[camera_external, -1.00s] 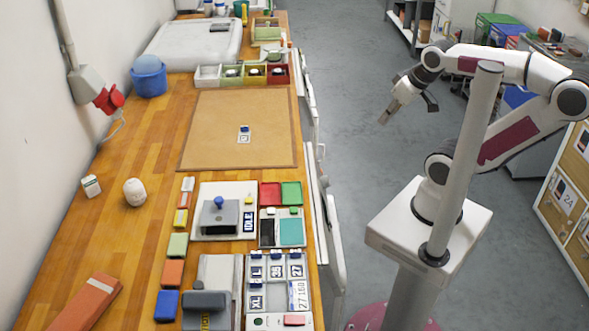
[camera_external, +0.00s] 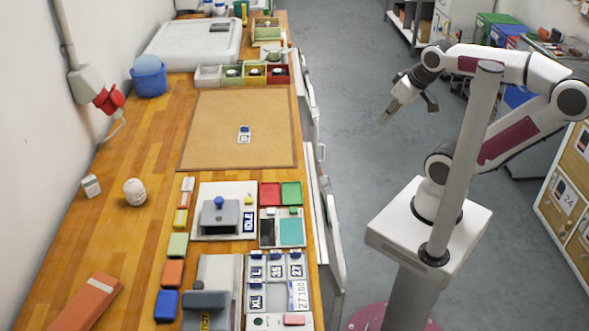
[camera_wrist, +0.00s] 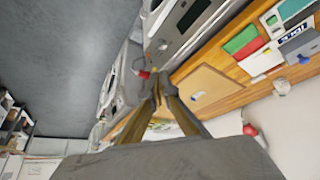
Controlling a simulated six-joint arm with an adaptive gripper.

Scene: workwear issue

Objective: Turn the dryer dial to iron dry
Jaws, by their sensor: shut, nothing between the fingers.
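My gripper (camera_external: 385,119) hangs over the grey floor, to the right of the bench and apart from everything. In the wrist view its fingers (camera_wrist: 157,80) come together at the tips with nothing between them. White machine fronts (camera_external: 333,215) stand along the bench's right side, seen edge-on from outside. In the wrist view a pale machine front (camera_wrist: 185,25) with a dark panel lies beyond the fingertips. A small round feature (camera_wrist: 163,46) shows on it, too small to identify as the dryer dial. No dial setting or label is readable.
The wooden bench (camera_external: 140,165) carries a tan board (camera_external: 230,105), a grey device with a blue knob (camera_external: 219,202), a label tray (camera_external: 277,285) and several coloured blocks. Open floor (camera_external: 345,90) lies between the bench and my base.

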